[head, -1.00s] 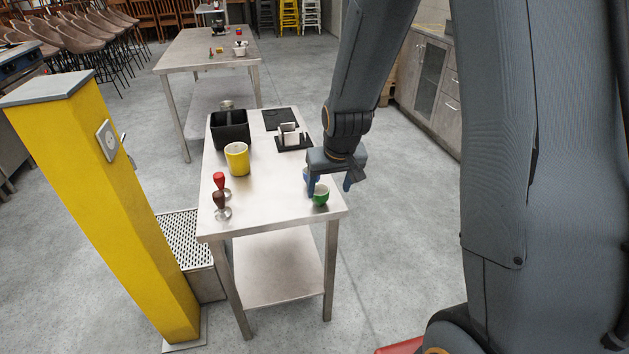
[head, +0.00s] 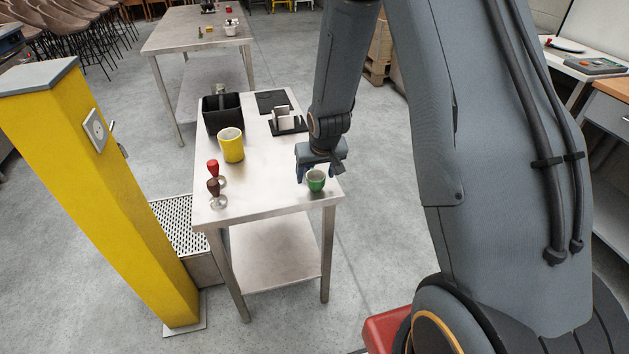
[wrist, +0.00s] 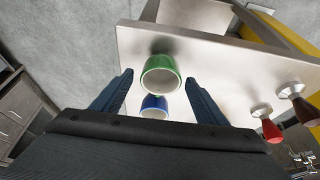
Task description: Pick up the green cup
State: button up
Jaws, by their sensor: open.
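The green cup (head: 316,183) stands upright near the front right corner of the metal table (head: 262,205). My gripper (head: 320,172) is open, pointing down just behind and above it in the head view. In the wrist view the green cup (wrist: 160,78) lies between the lines of my two spread fingers, near their tips, with no contact visible. A blue cup (wrist: 154,107) shows close beside the green one, nearer the palm in that view. In the head view my gripper hides most or all of the blue cup.
A red-handled tamper (head: 213,168) and a brown-handled tamper (head: 214,187) stand at the table's left edge. Behind are a yellow cup (head: 231,147), a black bin (head: 222,116) and a dark holder (head: 287,124). A yellow pillar (head: 95,190) stands left of the table.

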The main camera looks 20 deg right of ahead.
jog(key=shift+w+f, duration=0.25)
jog(key=shift+f, duration=0.4)
jog(key=c, duration=1.2)
jog(key=shift+o, duration=0.2)
jog(key=shift+r, duration=0.1)
